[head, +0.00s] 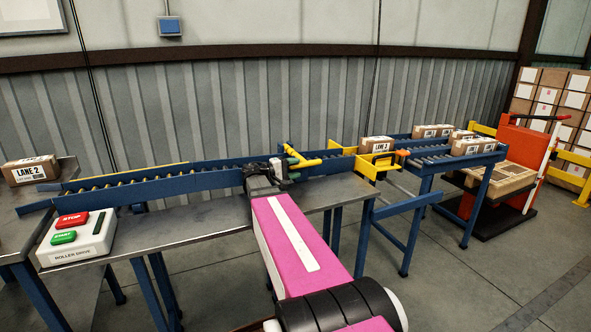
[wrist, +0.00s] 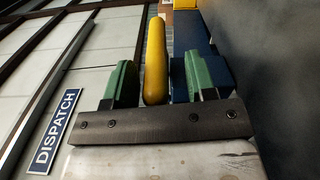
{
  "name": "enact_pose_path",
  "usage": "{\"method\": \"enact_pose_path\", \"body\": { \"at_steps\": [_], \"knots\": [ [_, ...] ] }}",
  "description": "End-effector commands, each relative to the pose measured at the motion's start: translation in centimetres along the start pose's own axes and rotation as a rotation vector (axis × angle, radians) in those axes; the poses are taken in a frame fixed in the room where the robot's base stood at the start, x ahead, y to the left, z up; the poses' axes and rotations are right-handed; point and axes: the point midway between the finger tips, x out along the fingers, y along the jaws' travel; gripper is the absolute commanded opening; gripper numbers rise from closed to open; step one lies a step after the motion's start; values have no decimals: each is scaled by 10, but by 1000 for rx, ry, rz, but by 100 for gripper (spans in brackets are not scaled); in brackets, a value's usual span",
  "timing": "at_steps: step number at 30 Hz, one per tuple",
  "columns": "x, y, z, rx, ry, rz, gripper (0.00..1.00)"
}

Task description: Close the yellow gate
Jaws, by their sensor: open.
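A yellow bar (head: 308,161) with a T-like shape stands at the conveyor, just right of my gripper (head: 291,162) in the head view. It appears to be part of the yellow gate. A yellow frame (head: 365,166) stands farther right, where two conveyor sections meet. In the wrist view, the rounded yellow bar (wrist: 155,62) runs between the green fingers of my gripper (wrist: 160,82), with a gap on each side. My gripper is open. Whether the bar is truly between the fingers in depth is hard to tell.
A blue roller conveyor (head: 130,190) runs behind a steel table. A control box (head: 78,238) with STOP and START buttons sits on the table. Cartons (head: 380,144) stand on the right conveyor; another carton (head: 30,170) is far left. A red pallet machine (head: 515,145) stands at right.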

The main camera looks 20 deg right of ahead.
Motion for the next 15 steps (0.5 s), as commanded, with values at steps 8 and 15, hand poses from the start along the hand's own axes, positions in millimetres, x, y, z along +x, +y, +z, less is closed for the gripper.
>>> {"method": "enact_pose_path", "body": {
  "at_steps": [8,15],
  "knots": [
    [-44,0,0,0,4,0,51],
    [-83,-1,-1,-1,3,-1,51]
  ]
}}
